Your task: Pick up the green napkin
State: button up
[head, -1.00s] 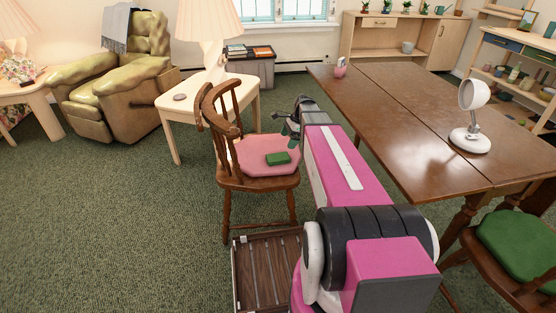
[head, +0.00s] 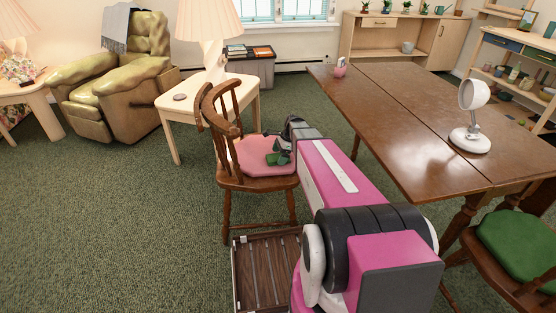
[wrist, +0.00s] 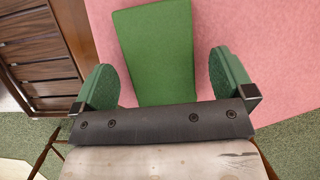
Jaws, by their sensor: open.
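The green napkin (wrist: 155,45) is a folded green block lying on the pink cushion (wrist: 265,50) of a wooden chair. In the wrist view it lies between and beyond the two green fingers of my gripper (wrist: 162,62), with a gap on both sides. My gripper is open and empty. In the head view my gripper (head: 280,151) is over the chair seat, and the napkin (head: 271,160) is partly hidden by it. I cannot tell the exact height of the fingers above the cushion.
The wooden chair (head: 207,108) has a spindled back just left of my gripper. A brown table (head: 405,110) stands to the right, with a white lamp (head: 470,138) on it. A side table (head: 172,106) is behind the chair. Open carpet lies to the left.

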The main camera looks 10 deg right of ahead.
jog(key=shift+a+f, duration=0.15)
jog(key=shift+f, duration=0.15)
jog(key=c, duration=0.9)
jog(key=shift+r, duration=0.15)
